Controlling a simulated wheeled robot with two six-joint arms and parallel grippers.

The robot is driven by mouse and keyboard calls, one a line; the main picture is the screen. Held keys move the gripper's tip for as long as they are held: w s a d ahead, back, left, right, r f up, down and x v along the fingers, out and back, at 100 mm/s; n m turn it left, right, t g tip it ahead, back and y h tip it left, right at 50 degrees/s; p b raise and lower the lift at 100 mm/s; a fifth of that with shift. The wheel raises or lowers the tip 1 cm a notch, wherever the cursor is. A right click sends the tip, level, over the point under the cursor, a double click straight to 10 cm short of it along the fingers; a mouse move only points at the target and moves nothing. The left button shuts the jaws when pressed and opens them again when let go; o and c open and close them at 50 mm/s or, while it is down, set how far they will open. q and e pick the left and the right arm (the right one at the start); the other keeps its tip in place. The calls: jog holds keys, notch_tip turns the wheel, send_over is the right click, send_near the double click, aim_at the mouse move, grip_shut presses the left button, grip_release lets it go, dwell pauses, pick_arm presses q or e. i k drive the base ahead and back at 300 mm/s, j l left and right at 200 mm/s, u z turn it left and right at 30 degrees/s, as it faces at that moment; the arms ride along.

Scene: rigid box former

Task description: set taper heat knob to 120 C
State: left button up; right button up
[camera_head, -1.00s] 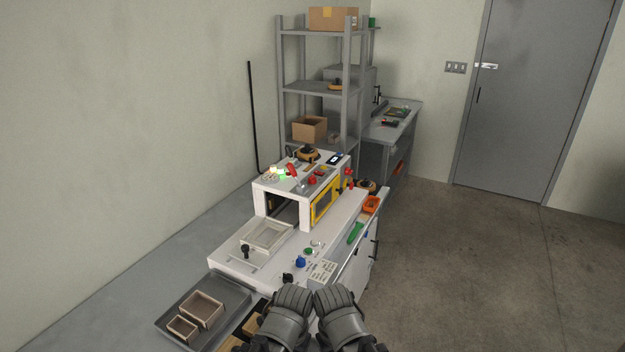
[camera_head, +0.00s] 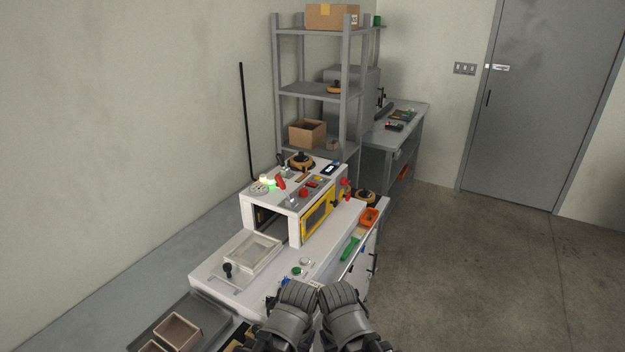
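The white box-forming machine (camera_head: 215,287) stands ahead of me, with a raised housing and small controls on its deck. A green button (camera_head: 296,271) and a pale button (camera_head: 306,261) show on the deck near its right front. A small dark control (camera_head: 271,301) shows left of my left gripper. I cannot read any label, so I cannot tell which control is the taper heat knob or its setting. My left gripper (camera_head: 298,293) and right gripper (camera_head: 341,293) are side by side at the bottom, covering part of the deck. Their fingers cannot be made out.
A green tool (camera_head: 349,248) and an orange tray (camera_head: 369,217) lie along the machine's right side. A grey tray (camera_head: 203,313) with small open boxes is at lower left. A shelf (camera_head: 318,93) and a workbench (camera_head: 405,125) stand behind. The floor at right is clear.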

aim_at(303, 193)
jog(key=i+l+u, duration=0.1)
jog(key=i+l, duration=1.3)
jog(key=i, duration=0.05)
